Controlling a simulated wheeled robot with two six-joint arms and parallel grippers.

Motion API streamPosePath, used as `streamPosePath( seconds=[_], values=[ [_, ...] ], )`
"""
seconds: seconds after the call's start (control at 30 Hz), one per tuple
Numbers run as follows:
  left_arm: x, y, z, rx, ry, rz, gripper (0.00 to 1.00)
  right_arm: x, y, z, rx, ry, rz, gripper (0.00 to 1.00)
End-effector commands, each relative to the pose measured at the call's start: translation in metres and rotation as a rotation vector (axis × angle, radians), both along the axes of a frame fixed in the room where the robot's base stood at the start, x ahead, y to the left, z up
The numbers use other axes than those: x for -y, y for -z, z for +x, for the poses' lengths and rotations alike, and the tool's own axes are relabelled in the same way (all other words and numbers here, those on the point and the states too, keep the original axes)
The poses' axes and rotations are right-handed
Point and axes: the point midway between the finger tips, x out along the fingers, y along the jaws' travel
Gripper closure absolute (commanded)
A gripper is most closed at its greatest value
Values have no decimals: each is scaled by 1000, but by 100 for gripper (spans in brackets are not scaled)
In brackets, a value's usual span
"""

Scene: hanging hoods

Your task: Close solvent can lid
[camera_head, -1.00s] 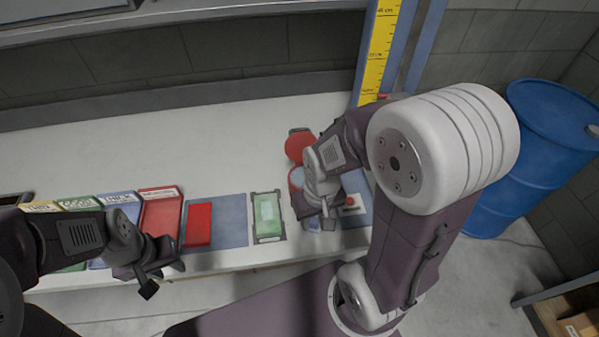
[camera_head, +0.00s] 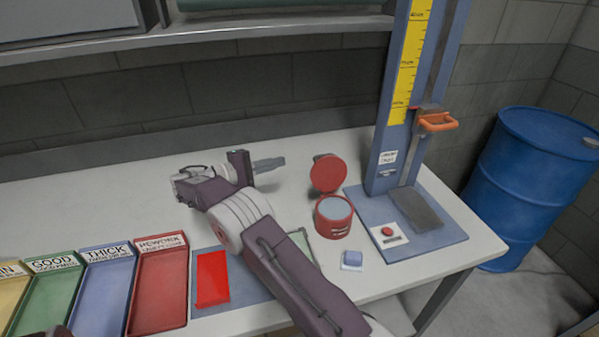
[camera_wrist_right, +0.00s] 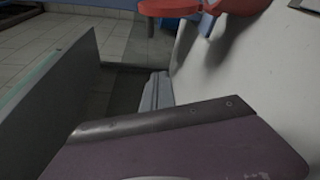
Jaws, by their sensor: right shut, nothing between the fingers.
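The red solvent can (camera_head: 335,229) stands open on the bench, left of the blue-based measuring stand, with pale blue inside its mouth. Its round red lid (camera_head: 327,174) is raised at the back of the can, tilted up. My right gripper (camera_head: 270,164) is shut and empty, left of the lid and apart from it, its fingers pointing right. In the right wrist view its grey fingers (camera_wrist_right: 155,92) show in the middle, and red parts of the can or lid cross the top edge; I cannot tell which.
The measuring stand (camera_head: 385,170) with an orange handle (camera_head: 437,122) rises right of the can. A small blue-and-white block (camera_head: 352,259) lies in front. Labelled trays (camera_head: 158,290) and a red piece (camera_head: 212,278) are at left. The bench behind my right arm is clear.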

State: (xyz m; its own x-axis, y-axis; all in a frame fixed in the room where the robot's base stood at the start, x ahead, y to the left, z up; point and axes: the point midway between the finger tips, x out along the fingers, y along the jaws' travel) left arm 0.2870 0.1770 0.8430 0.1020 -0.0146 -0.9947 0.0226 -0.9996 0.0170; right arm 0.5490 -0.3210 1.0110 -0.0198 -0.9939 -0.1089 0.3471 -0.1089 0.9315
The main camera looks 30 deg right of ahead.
Motion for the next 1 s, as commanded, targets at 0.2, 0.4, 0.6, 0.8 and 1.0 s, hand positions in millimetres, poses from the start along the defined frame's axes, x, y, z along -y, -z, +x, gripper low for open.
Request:
streamPosePath(
  seconds=[0.2,0.4,0.6,0.8,1.0],
  values=[
    [0,-2,0,1,0,0,64,13,-2,0,0,-1,1,100],
    [0,-1,0,1,0,0,64,55,3,-2,0,3,3,100],
    [0,-2,0,0,0,0,64,98,8,-3,1,2,3,100],
    [0,-1,0,0,0,0,64,91,-2,-25,-1,-3,3,100],
    [0,-1,0,1,0,0,64,87,-6,-36,0,-2,4,100]
  ],
)
